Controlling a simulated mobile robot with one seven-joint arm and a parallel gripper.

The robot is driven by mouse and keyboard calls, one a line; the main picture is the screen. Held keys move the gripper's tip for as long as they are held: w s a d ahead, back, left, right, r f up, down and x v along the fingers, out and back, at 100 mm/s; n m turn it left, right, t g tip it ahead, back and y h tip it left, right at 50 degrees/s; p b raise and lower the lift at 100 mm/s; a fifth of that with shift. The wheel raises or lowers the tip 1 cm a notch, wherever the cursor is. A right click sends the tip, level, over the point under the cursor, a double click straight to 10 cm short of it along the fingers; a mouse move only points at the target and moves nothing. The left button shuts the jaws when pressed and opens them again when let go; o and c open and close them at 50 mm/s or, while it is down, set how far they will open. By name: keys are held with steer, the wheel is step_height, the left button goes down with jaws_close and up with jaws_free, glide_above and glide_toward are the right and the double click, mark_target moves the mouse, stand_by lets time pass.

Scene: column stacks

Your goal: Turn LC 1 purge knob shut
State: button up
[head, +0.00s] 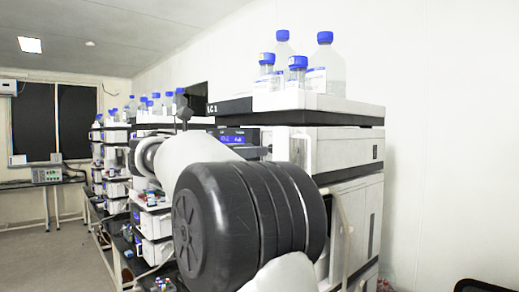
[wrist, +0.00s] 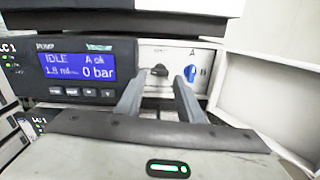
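In the wrist view, the LC 1 pump front carries a blue display (wrist: 77,67) reading IDLE, A ok and 0 bar. Right of it, a white panel (wrist: 215,58) holds a dark knob (wrist: 160,70) and a blue knob (wrist: 190,73), with a letter A above the blue one. I cannot read which is the purge knob. My gripper (wrist: 158,82) is open, with its two fingers apart and nothing between the tips that I can see held. The dark knob shows between the fingers, the blue one just above the right finger. Contact cannot be told.
An open white door or flap (wrist: 265,95) stands right of the panel. In the head view, bottles with blue caps (head: 325,65) stand on the near stack (head: 345,145). More stacks (head: 115,165) line the bench at left. My arm covers much of the near stack. The floor at left is clear.

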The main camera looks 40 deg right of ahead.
steer(key=shift+w+d, duration=0.15)
steer(key=shift+d, duration=1.55)
steer(key=c, duration=0.8)
